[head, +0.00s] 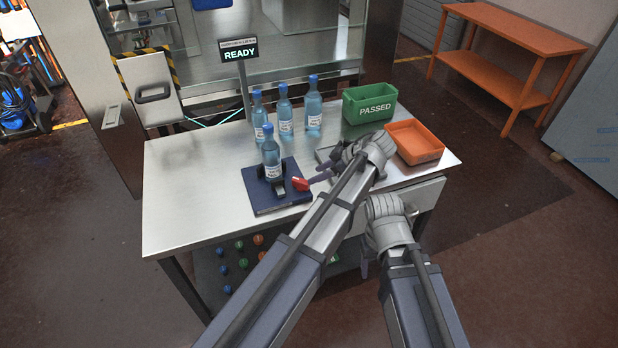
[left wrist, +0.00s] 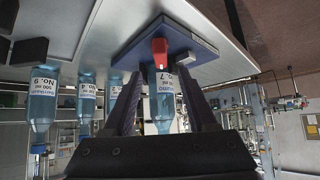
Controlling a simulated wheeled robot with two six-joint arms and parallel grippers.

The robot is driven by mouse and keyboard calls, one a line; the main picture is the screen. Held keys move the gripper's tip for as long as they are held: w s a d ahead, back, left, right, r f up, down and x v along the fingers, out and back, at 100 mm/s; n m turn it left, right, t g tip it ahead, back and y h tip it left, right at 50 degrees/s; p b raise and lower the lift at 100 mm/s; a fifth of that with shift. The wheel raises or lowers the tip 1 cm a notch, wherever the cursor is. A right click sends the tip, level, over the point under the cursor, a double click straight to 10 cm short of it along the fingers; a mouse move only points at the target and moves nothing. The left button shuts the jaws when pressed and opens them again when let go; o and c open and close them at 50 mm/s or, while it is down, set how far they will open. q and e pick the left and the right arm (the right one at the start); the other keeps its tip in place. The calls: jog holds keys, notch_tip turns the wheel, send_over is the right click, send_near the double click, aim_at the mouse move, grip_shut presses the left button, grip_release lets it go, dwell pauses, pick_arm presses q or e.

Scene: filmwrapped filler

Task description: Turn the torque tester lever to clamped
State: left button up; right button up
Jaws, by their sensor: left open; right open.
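The torque tester (head: 262,202) is a dark blue base near the middle of the metal table. A blue-capped bottle (head: 271,157) stands upright on it between dark jaws. The tester's red lever (head: 300,184) sticks out on its right side. My left gripper (head: 322,172) is open just right of the lever. In the left wrist view, which shows the scene upside down, the red lever (left wrist: 160,50) lies ahead of and between the spread fingers (left wrist: 160,80); no grip on it shows. My right gripper (head: 364,262) hangs at the table's front right, empty, its fingers mostly hidden by my wrist.
Several more bottles (head: 285,115) stand behind the tester. A sign reading READY (head: 238,50) is on a post. A green PASSED bin (head: 370,104) and an orange tray (head: 414,142) stand at the right. The table's left part (head: 190,190) is clear.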

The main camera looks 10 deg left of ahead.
aim_at(303, 180)
pick_arm(q)
jog(key=b+x, duration=0.5)
jog(key=x, duration=0.3)
jog(key=shift+b, duration=0.3)
jog(key=shift+r, duration=0.1)
grip_shut()
